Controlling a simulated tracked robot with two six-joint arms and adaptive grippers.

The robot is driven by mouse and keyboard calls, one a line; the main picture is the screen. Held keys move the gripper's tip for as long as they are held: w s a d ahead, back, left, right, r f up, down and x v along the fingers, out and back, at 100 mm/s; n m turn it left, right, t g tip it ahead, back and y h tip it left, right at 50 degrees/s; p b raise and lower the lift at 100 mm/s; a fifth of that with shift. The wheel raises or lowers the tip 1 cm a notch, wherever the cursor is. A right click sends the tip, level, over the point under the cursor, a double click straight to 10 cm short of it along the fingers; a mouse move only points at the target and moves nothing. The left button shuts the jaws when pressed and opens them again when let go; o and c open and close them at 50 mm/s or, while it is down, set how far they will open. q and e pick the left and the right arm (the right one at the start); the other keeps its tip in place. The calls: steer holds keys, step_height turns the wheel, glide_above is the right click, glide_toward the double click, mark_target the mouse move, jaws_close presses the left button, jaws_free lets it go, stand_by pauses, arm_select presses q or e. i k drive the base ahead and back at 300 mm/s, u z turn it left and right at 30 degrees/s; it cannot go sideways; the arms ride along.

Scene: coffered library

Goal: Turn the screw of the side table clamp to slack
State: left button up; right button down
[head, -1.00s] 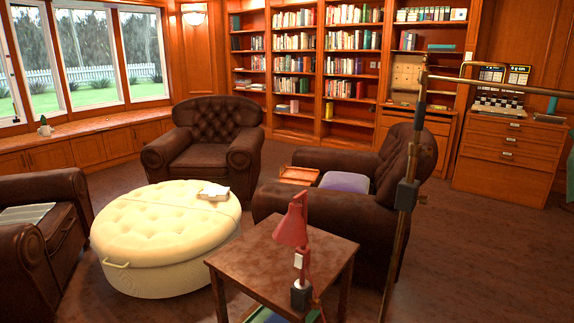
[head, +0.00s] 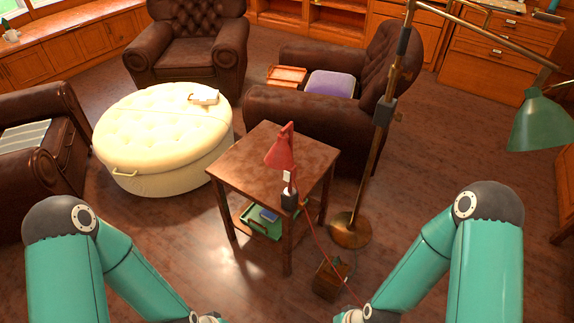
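The wooden side table (head: 258,158) stands in the middle of the head view. A red lamp (head: 281,152) is at its front right edge. Below the lamp, a dark block (head: 290,199) sits at the table edge; it looks like the clamp, but its screw is too small to make out. My two teal arms come in from the bottom left and bottom right. Their wrist ends reach the bottom edge of the view, nearer to me than the table and apart from it. Both grippers are out of the frame.
A brass floor lamp (head: 373,150) with a green shade (head: 543,122) stands right of the table. A red cord runs down to a brown box (head: 331,278) on the floor. A cream ottoman (head: 165,135) is at left, leather armchairs (head: 200,45) behind. A green tray (head: 262,226) is on the lower shelf.

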mark_target(300, 206)
steer(key=z, duration=0.05)
steer(key=k, duration=0.4)
steer(key=u, duration=0.4)
steer(key=i, duration=1.25)
steer(key=u, duration=0.1)
